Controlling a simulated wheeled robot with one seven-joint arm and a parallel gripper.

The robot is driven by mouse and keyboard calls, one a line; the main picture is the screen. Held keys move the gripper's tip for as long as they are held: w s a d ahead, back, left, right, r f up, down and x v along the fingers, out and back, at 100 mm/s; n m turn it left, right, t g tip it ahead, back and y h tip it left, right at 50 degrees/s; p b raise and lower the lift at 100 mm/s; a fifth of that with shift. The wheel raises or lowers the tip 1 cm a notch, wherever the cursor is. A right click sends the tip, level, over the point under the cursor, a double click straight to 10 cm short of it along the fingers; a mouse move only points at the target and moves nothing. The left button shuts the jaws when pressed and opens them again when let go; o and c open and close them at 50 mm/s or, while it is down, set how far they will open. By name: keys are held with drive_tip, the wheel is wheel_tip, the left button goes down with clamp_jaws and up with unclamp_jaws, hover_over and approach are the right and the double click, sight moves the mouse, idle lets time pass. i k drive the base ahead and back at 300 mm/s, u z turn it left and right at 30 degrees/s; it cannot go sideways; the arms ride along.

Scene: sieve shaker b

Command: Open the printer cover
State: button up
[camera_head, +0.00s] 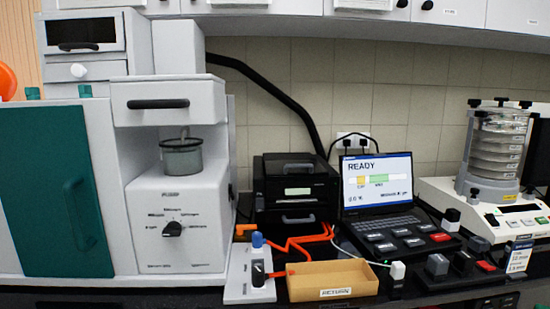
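The printer appears to be the black box (267,190) on the dark counter, left of the laptop. It has a small lit greenish display (298,191) on its front. A pale-edged handle or slot (298,168) runs along its top front, and a second handle (298,219) sits low on the front. Its top cover (290,158) looks shut. My gripper is not in view, and nothing of my arm shows.
An orange cable (300,242) and a tan tray (333,283) labelled "RETURN" lie before the printer. A large white machine (175,200) stands left. A laptop (378,180) reading "READY" and a sieve shaker (497,155) stand right. Cabinets (440,12) hang above.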

sight(301, 170)
drive_tip(key=u, duration=0.35)
drive_tip(key=i, duration=0.6)
drive_tip(key=u, duration=0.45)
